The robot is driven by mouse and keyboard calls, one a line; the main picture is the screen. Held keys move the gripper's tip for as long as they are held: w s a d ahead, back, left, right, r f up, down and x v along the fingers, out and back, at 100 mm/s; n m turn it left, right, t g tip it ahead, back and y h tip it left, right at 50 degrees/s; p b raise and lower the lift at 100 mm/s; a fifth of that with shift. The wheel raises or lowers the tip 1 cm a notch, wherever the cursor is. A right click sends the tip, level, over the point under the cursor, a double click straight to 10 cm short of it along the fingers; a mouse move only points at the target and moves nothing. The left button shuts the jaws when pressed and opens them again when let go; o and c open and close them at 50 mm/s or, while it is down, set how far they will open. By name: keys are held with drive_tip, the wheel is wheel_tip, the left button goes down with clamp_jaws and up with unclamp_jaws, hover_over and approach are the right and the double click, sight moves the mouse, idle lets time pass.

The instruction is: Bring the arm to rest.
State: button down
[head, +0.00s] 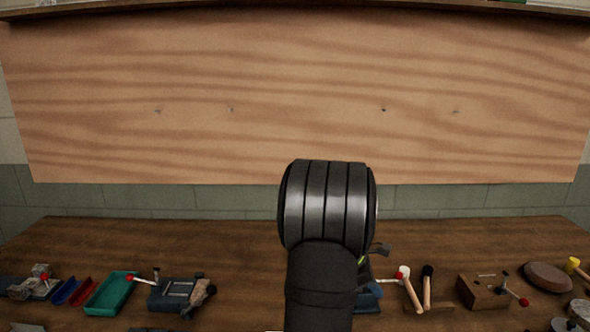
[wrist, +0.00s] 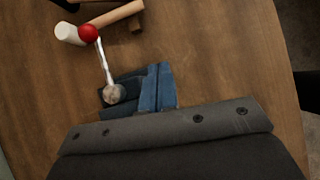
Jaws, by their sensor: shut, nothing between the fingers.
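My arm (head: 322,245) rises in the middle of the head view, its dark ribbed joint in front of the bench and the lower edge of the wood panel. It hides most of my gripper there. In the wrist view a wide dark grey part of my gripper (wrist: 165,128) with several bolts fills the bottom. It is shut and holds nothing. A blue vise (wrist: 158,88) with a red-knobbed lever lies beyond it on the bench. I cannot tell the gap between gripper and vise. The fingertips are not clearly seen.
A wooden bench (head: 150,238) carries a green tray (head: 112,294), red and blue bins, another vise (head: 178,292), mallets (head: 412,292) and a wooden block (head: 484,291). A large wood panel (head: 290,60) hangs behind. The bench's rear strip is clear on both sides of my arm.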

drive_tip(key=shift+w+a+r, duration=0.1)
drive_tip(key=shift+a+r, duration=0.2)
drive_tip(key=shift+a, duration=0.45)
drive_tip(key=shift+w+a+r, duration=0.1)
drive_tip(key=shift+a+r, duration=0.25)
drive_tip(key=shift+a, duration=0.4)
drive_tip(key=shift+w+a+r, duration=0.1)
drive_tip(key=shift+a+r, duration=0.2)
drive_tip(key=shift+a, duration=0.45)
drive_tip(key=shift+d, duration=0.1)
drive_tip(key=d+f+n+t+y, duration=0.1)
drive_tip(key=d+f+n+t, duration=0.1)
drive_tip(key=d+n+t, duration=0.2)
drive_tip(key=shift+w+d+n, duration=0.35)
drive_tip(key=shift+d+n, duration=1.35)
drive_tip(key=shift+d, duration=0.9)
